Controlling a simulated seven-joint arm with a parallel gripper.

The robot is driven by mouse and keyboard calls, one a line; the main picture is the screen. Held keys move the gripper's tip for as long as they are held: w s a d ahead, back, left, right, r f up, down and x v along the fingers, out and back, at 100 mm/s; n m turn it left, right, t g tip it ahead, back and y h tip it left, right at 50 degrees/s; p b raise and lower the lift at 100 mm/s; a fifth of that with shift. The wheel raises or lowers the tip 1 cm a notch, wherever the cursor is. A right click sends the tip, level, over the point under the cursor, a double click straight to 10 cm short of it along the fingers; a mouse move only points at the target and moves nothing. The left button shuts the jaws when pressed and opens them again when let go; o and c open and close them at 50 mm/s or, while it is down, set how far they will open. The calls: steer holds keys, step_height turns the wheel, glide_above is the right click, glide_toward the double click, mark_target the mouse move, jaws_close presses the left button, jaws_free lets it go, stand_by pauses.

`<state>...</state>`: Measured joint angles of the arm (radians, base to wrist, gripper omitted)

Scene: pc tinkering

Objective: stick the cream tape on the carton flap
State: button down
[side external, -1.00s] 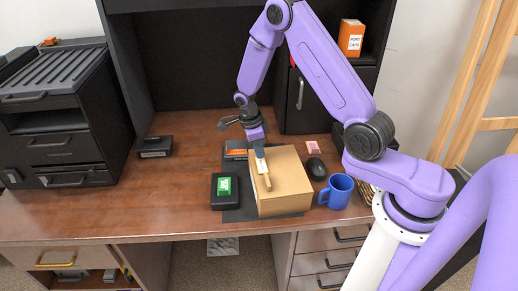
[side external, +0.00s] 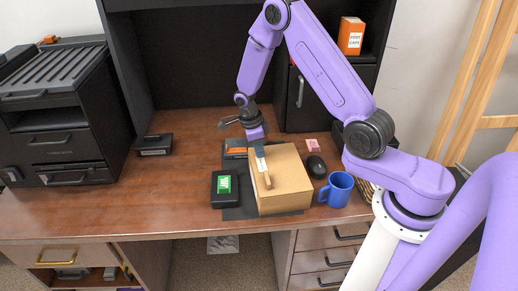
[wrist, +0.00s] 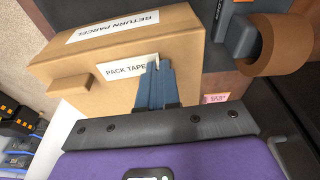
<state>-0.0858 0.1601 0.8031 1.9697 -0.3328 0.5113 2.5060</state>
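The carton (side external: 290,180) is a tan box on the dark mat, and its brown face fills much of the wrist view (wrist: 125,45). A pale cream tape strip printed "PACK TAPE" (wrist: 122,70) lies against the carton face; it shows as a small light patch on the carton top in the side view (side external: 261,164). My gripper (wrist: 156,66) points at the strip's right end, its blue-grey fingers close together with a pale bit between the tips. The fingers hide that end. I cannot tell flap from carton body.
A tan block (wrist: 76,88) protrudes from the carton beside the tape. A black box with green label (side external: 225,186) sits left of the carton; a blue mug (side external: 337,190) and black mouse (side external: 316,166) sit right. A brown roll (wrist: 264,48) is nearby.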

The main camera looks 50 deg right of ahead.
stand_by(0.3)
steer(key=c, duration=1.3)
jaws_free()
steer(key=shift+s, duration=0.1)
steer(key=a+r, duration=0.1)
steer(key=r, duration=0.4)
steer(key=w+r, duration=0.1)
steer(key=r, duration=0.5)
steer(key=w+a+r, duration=0.1)
steer(key=r, duration=0.5)
steer(key=shift+w+a, duration=0.2)
steer(key=shift+a, duration=0.1)
